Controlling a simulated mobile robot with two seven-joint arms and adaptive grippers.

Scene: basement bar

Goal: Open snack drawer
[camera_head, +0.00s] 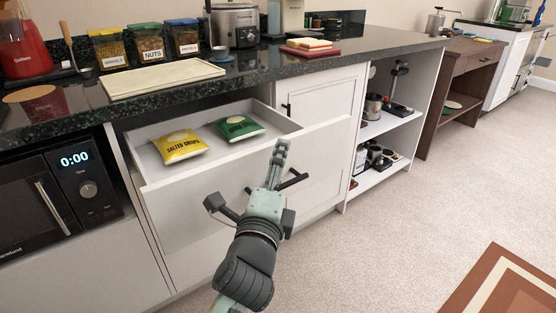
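The snack drawer (190,215) is pulled out from under the dark counter, and its inside shows. A yellow snack bag (180,147) and a green snack bag (239,127) lie in it. The drawer front has a dark bar handle (294,180). My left gripper (280,152) is at the drawer front, its fingers overlapping the middle of the handle and reaching up near the front's top edge. The fingers line up in this view, so their gap and any grip on the handle cannot be told. My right gripper is not in view.
A microwave (60,195) is built in left of the drawer. Right of the drawer are a white cabinet door (328,97) and open shelves (382,125). The carpet (440,190) at right is clear.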

